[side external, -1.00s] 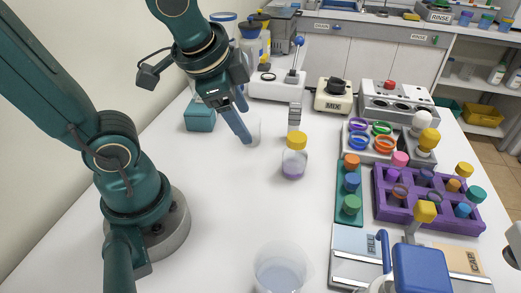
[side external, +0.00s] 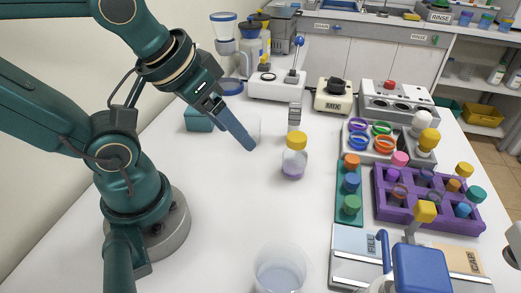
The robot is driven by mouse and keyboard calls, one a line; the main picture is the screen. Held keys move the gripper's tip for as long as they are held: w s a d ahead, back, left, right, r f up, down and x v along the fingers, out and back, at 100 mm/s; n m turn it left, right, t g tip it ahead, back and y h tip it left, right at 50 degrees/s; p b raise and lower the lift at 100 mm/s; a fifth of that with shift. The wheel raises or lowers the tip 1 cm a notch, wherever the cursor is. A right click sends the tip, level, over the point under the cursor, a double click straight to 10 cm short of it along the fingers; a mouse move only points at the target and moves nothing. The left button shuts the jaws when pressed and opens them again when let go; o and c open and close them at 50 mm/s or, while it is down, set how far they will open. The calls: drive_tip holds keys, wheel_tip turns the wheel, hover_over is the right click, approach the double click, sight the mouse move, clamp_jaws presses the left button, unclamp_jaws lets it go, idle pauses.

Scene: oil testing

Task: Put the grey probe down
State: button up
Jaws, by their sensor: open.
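A narrow grey upright piece (side external: 294,116) stands on the white table behind a yellow-capped jar (side external: 294,160); I cannot tell for sure whether it is the grey probe. My gripper (side external: 240,138) is to its left, tilted down and to the right, with its long blue fingers over the table. The fingers overlap each other from this side. The gripper is open and I see no probe between them. A pale clear cup (side external: 253,124) stands behind the fingertips, partly hidden by them.
A purple rack (side external: 432,219) with coloured caps, a green rack (side external: 348,206) and a ring tray (side external: 372,153) fill the right. A clear beaker (side external: 281,272) stands at the front. The MIX device (side external: 334,101) is at the back. The table's left middle is clear.

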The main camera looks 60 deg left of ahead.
drive_tip(key=w+a+r+n+y, duration=0.2)
drive_tip(key=w+a+r+n, duration=0.1)
drive_tip(key=w+a+n, duration=0.15)
drive_tip(key=n+y, duration=0.5)
drive_tip(key=n, duration=0.1)
approach(296, 104)
drive_tip(key=a+r, duration=0.2)
drive_tip(key=a, duration=0.2)
drive_tip(key=shift+m, duration=0.85)
drive_tip(key=w+f, duration=0.1)
drive_tip(key=f, duration=0.2)
drive_tip(key=w+f, duration=0.1)
drive_tip(key=f, duration=0.1)
drive_tip(key=shift+w+d, duration=0.3)
drive_tip(key=shift+d, duration=0.05)
drive_tip(key=shift+f+g, duration=0.3)
drive_tip(key=shift+f, duration=0.05)
drive_tip(key=shift+x, duration=2.4)
clamp_jaws()
